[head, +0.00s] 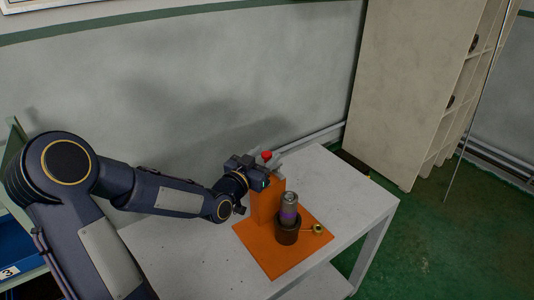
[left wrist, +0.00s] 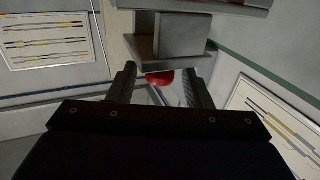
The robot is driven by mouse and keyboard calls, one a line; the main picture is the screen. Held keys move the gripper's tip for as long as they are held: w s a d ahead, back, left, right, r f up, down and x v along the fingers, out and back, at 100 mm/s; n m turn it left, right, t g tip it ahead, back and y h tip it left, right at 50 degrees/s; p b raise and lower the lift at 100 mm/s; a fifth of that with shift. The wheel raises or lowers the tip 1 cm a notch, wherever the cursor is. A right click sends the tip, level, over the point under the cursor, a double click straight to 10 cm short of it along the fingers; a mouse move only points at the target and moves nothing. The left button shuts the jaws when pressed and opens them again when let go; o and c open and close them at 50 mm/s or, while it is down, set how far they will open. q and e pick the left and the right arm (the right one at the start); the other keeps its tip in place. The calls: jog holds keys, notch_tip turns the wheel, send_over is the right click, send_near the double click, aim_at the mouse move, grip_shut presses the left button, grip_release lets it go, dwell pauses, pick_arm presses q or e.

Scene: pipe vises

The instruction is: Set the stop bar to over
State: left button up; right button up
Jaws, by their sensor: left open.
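The orange vise (head: 267,198) stands on an orange base plate on the white table. A small red knob (head: 266,155) shows at its top, beside a grey metal part (head: 274,163) that may be the stop bar. My left gripper (head: 262,178) is at the top of the orange upright, close to the red knob. In the left wrist view, my left gripper (left wrist: 160,88) is open, with the red knob (left wrist: 160,78) between and beyond its fingers. Grey metal blocks (left wrist: 183,35) fill the view just above. I cannot tell whether the fingers touch anything. My right gripper is not in view.
A grey cylinder with a purple band (head: 289,208) stands upright in a dark round holder (head: 287,233) in front of the upright. A brass knob (head: 318,229) sticks out to its right. A wall stands behind.

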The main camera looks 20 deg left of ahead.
pick_arm(q)
jog(key=shift+w+d, duration=0.1)
jog(key=shift+w, duration=0.6)
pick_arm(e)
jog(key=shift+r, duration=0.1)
